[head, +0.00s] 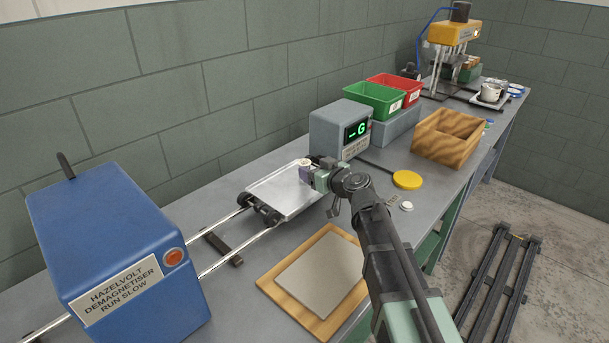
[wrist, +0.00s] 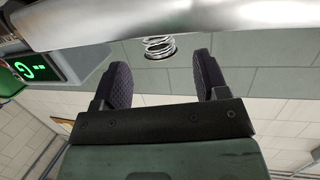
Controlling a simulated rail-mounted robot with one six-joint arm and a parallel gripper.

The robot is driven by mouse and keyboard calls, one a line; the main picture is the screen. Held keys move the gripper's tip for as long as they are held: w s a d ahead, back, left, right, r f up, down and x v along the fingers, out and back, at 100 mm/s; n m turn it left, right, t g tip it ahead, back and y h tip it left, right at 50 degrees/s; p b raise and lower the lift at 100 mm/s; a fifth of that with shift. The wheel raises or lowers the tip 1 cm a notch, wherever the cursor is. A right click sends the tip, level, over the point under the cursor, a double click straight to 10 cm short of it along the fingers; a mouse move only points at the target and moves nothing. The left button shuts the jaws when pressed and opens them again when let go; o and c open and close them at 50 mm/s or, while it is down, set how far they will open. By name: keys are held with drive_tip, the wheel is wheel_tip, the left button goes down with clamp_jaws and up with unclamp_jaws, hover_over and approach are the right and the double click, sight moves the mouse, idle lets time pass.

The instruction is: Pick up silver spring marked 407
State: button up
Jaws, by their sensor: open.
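A silver coil spring (wrist: 159,47) shows in the wrist view against the bright metal tray (wrist: 190,22), whose picture there looks upside down. No marking 407 can be read on it. My gripper (wrist: 161,72) is open, with its two dark ribbed fingers apart. The spring lies in line with the gap, just beyond the fingertips, and no finger touches it visibly. In the head view my gripper (head: 309,170) is over the far right part of the tray (head: 278,194). A small pale round top (head: 305,162) shows there, largely hidden by the gripper.
The tray sits on rails by the blue demagnetiser (head: 115,255). A grey display box (head: 341,129) stands close behind my gripper. A wooden board with a grey pad (head: 318,275), a yellow disc (head: 407,180) and a wooden bin (head: 447,136) are on the bench.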

sight(308, 165)
drive_tip(key=b+x, duration=0.1)
drive_tip(key=x, duration=0.4)
drive_tip(key=shift+w+f, duration=0.1)
drive_tip(key=shift+w, duration=0.05)
drive_tip(key=shift+c, duration=0.4)
drive_tip(key=c, duration=0.9)
drive_tip(key=shift+r, duration=0.25)
drive_tip(key=shift+c, duration=0.3)
drive_tip(key=s+d+r+p, duration=0.7)
drive_tip(key=s+d+p, duration=0.1)
drive_tip(key=s, duration=0.3)
drive_tip(key=shift+d+r, duration=0.3)
drive_tip(key=shift+d, duration=0.2)
